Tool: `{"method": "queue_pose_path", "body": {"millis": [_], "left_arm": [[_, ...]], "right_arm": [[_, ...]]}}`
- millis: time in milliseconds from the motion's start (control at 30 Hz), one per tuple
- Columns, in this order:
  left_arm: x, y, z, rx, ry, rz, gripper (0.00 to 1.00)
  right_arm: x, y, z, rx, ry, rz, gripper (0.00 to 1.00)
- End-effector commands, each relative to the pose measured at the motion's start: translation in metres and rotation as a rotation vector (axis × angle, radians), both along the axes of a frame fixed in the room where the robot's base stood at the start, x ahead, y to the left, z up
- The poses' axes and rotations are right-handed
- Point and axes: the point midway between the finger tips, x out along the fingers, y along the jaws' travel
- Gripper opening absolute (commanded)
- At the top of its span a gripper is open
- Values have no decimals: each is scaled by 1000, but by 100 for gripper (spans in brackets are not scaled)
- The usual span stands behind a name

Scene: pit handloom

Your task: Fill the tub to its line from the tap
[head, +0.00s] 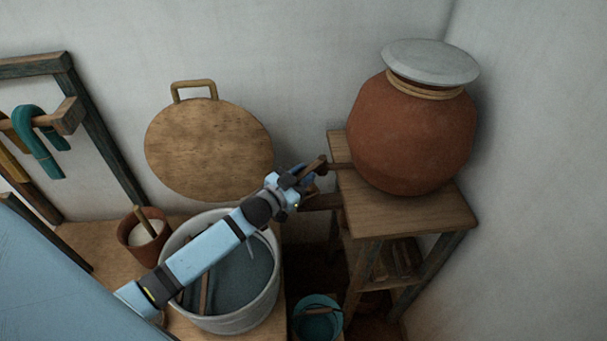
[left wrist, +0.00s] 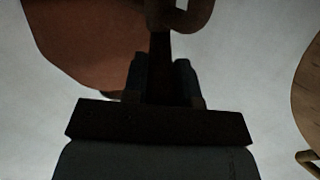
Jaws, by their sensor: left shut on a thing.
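A pale round tub (head: 231,322) stands on the wooden surface at lower centre. It holds dark blue-grey contents with a brown stick leaning in it; my left arm crosses over it and no fill line can be made out. A big clay pot (head: 412,135) stands on a wooden stand, and a dark wooden tap (head: 341,166) sticks out from its left side. My left gripper (head: 312,174) is shut at the tap's outer end. In the left wrist view, its fingers (left wrist: 163,82) close on the dark tap piece (left wrist: 160,55), beside the clay pot (left wrist: 75,45). Water flow cannot be made out.
A small teal bucket (head: 318,323) sits low between tub and stand (head: 408,218). A round wooden lid (head: 209,150) leans on the wall. A brown cup (head: 129,232) with a stick stands left of the tub.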

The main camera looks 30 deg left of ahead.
Motion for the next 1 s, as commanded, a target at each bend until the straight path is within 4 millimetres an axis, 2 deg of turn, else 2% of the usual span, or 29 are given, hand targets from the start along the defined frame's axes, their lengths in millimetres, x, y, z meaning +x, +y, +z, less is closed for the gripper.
{"method": "queue_pose_path", "body": {"millis": [33,67,167,433,567,667,1000], "left_arm": [[1,0,2,-1,-4,1,0],[1,0,3,-1,-4,1,29],[1,0,2,-1,-3,1,52],[0,0,1,0,-1,2,52],[-8,2,0,0,0,1,52],[-23,5,-1,-1,1,1,52],[-97,21,-2,0,2,0,52]], "right_arm": [[0,0,0,0,1,0,0],[0,0,0,0,1,0,0],[0,0,0,0,1,0,0],[1,-1,1,0,-3,-1,0],[2,-1,1,1,-7,-2,0],[2,0,-1,1,-8,-2,0],[1,0,-14,1,-4,-1,0]]}}
